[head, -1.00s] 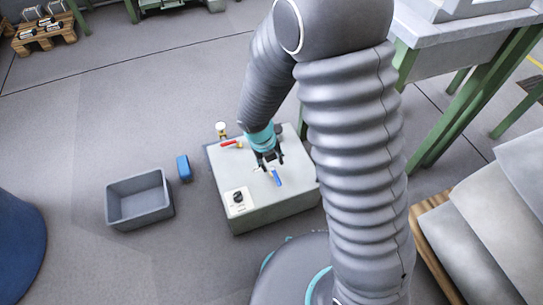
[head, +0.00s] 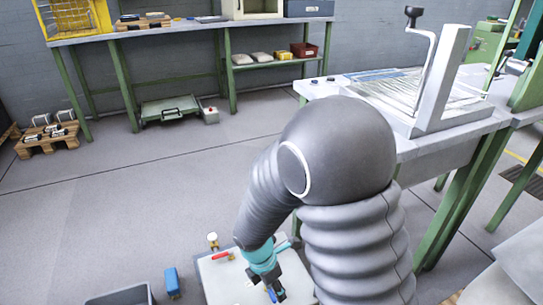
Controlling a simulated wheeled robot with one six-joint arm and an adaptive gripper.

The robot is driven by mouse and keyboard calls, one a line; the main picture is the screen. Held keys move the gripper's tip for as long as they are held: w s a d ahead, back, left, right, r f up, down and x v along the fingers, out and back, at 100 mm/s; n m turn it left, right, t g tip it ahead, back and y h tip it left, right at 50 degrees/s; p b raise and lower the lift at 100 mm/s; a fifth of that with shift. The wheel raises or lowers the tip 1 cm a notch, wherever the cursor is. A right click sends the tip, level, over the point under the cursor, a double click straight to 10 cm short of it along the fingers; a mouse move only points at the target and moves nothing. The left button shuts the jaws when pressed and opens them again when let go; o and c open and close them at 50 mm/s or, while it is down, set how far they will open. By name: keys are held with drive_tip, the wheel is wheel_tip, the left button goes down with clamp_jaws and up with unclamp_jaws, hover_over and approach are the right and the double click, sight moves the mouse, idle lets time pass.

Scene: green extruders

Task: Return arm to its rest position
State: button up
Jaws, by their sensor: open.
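My arm rises in the foreground of the head view, with grey ribbed sleeves and a teal wrist. My gripper (head: 276,294) is at its lower end, pointing down over the top of a light grey box (head: 224,281). The gripper is open, and its dark fingers are close to a blue-handled lever (head: 271,295) on the box. I cannot tell whether they touch it. A red-handled valve (head: 222,256) and a small gauge (head: 212,240) sit at the box's back left. The box's front is cut off by the picture edge.
A blue block (head: 172,281) and a grey bin (head: 124,296) are on the floor left of the box. A workbench (head: 420,146) with a lever press stands close on the right. A long green-legged bench (head: 200,30) runs along the back wall.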

drive_tip(key=s+d+r+m+t+y, duration=0.1)
drive_tip(key=s+d+r+m+t, duration=0.1)
drive_tip(key=d+r+m, duration=0.3)
drive_tip(key=s+d+r+m+t+y, duration=0.1)
drive_tip(key=s+d+r+m, duration=0.3)
drive_tip(key=r+m, duration=0.7)
drive_tip(key=s+d+r+m+t, duration=0.3)
drive_tip(key=d+r+m, duration=0.3)
drive_tip(key=r+m, duration=0.3)
wheel_tip(320, 180, up, 3)
drive_tip(key=shift+s+r+y, duration=0.1)
drive_tip(key=shift+s+y, duration=0.3)
drive_tip(key=shift+s, duration=0.2)
idle(0.5)
